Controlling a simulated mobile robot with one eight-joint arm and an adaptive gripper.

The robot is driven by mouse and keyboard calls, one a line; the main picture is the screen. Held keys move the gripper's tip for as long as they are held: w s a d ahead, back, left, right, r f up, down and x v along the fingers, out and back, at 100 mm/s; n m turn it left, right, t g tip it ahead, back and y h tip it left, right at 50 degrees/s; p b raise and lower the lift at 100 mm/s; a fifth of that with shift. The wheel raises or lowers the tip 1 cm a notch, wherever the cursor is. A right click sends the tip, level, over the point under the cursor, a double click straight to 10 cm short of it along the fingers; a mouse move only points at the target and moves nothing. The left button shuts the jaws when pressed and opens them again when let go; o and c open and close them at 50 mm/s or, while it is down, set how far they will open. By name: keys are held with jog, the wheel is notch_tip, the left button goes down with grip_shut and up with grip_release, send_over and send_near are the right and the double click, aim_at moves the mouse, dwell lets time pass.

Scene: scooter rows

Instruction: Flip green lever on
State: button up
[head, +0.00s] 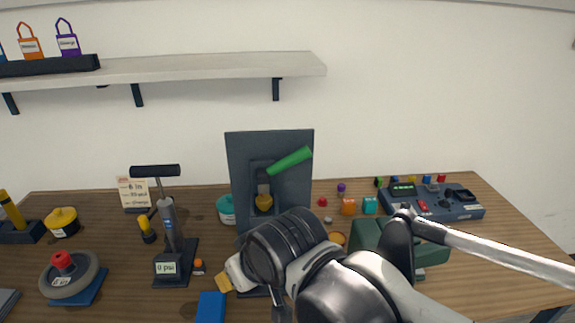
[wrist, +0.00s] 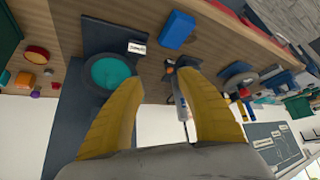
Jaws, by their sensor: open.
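The green lever (head: 290,161) sticks out to the upper right from a dark upright panel (head: 240,150) standing on the table. The lever's handle is tilted up, and a yellow part (head: 263,201) sits in the slot below it. My gripper (head: 226,280) is in front of and below the panel, with my arm covering the panel's lower right. In the wrist view my gripper (wrist: 160,108) shows two yellow fingers spread apart with nothing between them. I cannot make out the green lever in the wrist view.
A pump with a black handle (head: 155,171) stands to the left of the panel. A blue block (head: 211,307) lies at the front. A dark control box (head: 430,203) and several small coloured blocks are at the right. A shelf (head: 200,67) hangs above.

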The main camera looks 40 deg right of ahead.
jog(key=shift+d+r+p, duration=0.1)
jog(key=shift+r+p, duration=0.2)
jog(key=shift+r, duration=0.05)
jog(key=c, duration=0.5)
jog(key=w+d+r+m+g+h+p, duration=0.1)
jog(key=d+r+m+p, duration=0.1)
jog(key=r+m+p, duration=0.1)
jog(key=w+d+r+m+g+h+p, duration=0.1)
jog(key=w+d+r+m+p, duration=0.1)
jog(key=r+p, duration=0.4)
jog(key=w+d+r+m+g+p, duration=0.1)
jog(key=w+d+r+m+p, duration=0.1)
jog(key=r+m+p, duration=0.3)
jog(key=shift+r+g+h, duration=0.25)
jog(key=shift+g+h, duration=0.05)
jog(key=shift+h, duration=0.1)
grip_shut()
jog(key=w+d+r+m+g+h+p, duration=0.1)
jog(key=w+d+r+m+g+p, duration=0.1)
jog(key=d+r+m+p, duration=0.2)
jog(key=w+d+r+m+g+h+p, duration=0.2)
jog(key=w+d+r+m+p, duration=0.1)
jog(key=r+m+p, duration=0.5)
jog(key=shift+w+d+r+m+g+p, duration=0.15)
jog(key=shift+w+d+m+g+p, duration=0.25)
jog(key=shift+m+p, duration=1)
jog(key=shift+n+p, duration=0.3)
